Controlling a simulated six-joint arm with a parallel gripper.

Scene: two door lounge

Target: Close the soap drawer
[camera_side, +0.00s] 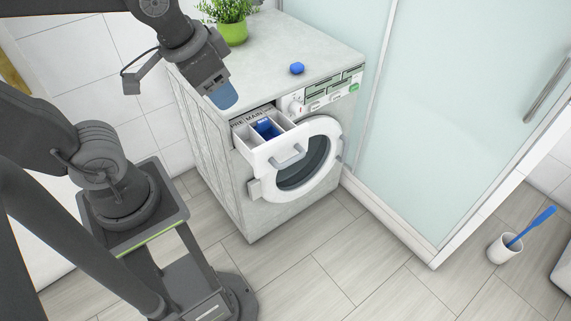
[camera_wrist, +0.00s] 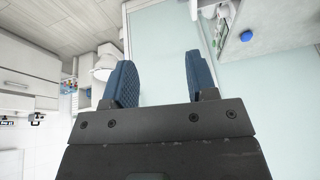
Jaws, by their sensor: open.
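The soap drawer (camera_side: 270,152) is pulled out from the upper left of the washing machine (camera_side: 226,172) in the side view. Its compartments show from above, and a blue item (camera_side: 266,128) lies in one of them. My gripper (camera_side: 224,97) is above and a little to the left of the drawer, apart from it. In the wrist view my gripper (camera_wrist: 160,80) shows two blue fingertips spread apart with nothing between them. The drawer is not clearly seen in the wrist view.
A blue object (camera_side: 297,68) and a green potted plant (camera_side: 230,20) stand on the machine top. The round door (camera_side: 305,165) looks shut below the drawer. A glass shower panel (camera_side: 450,90) stands to the right. A brush holder (camera_side: 503,249) is on the floor, which is clear before the machine.

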